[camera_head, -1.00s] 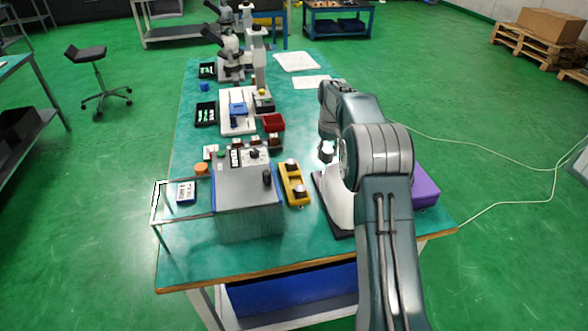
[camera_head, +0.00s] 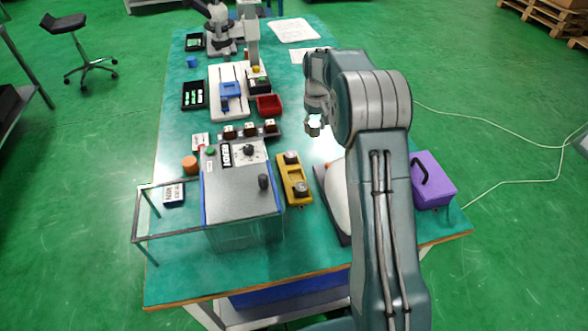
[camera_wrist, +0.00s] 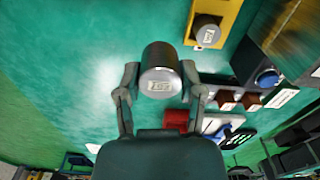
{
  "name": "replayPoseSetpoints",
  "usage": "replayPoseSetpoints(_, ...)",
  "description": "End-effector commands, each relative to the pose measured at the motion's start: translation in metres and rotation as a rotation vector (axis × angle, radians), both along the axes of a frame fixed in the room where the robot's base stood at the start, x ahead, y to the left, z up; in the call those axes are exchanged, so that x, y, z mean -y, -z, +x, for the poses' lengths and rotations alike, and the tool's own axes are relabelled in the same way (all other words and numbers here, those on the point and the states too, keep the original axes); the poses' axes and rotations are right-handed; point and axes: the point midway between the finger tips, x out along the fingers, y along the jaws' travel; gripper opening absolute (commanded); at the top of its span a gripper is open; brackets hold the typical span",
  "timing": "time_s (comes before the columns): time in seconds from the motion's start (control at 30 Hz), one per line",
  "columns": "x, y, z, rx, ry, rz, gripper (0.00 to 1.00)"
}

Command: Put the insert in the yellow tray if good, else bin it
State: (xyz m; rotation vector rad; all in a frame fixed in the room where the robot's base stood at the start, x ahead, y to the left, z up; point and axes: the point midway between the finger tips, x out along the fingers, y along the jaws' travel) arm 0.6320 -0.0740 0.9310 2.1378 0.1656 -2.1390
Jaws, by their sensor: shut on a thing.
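My gripper (camera_wrist: 161,88) is shut on a metal insert (camera_wrist: 160,57), a short grey cylinder with a label on its end face. The label is too small to read surely. In the head view my gripper (camera_head: 314,124) is over the bench, beyond and right of the yellow tray (camera_head: 294,173), with the insert bright at its tip. The yellow tray holds two round metal inserts; part of it also shows at the upper right of the wrist view (camera_wrist: 231,14). A small red bin (camera_head: 268,105) stands farther back, left of my gripper.
A grey control box (camera_head: 236,190) with a clear guard (camera_head: 165,236) stands left of the tray. A row of small blocks (camera_head: 249,130) lies behind it. Microscopes (camera_head: 220,30) are at the back, a purple case (camera_head: 433,180) at right. Bench around the gripper is clear.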

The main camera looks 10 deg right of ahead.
Motion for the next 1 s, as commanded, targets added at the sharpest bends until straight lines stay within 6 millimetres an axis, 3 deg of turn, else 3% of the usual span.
replayPoseSetpoints(0.2, -0.037, 0.019, -0.028, -0.002, -0.004, 0.000, 0.00)
replayPoseSetpoints(0.43, -0.061, 0.058, -0.047, -0.002, -0.002, 0.000, 0.00)
replayPoseSetpoints(0.77, -0.076, 0.084, -0.059, -0.002, 0.000, 0.000, 0.00)
replayPoseSetpoints(0.9, -0.075, 0.107, -0.058, -0.002, 0.001, 0.000, 0.00)
replayPoseSetpoints(1.0, -0.075, 0.111, -0.057, 0.000, 0.000, 0.000, 0.00)
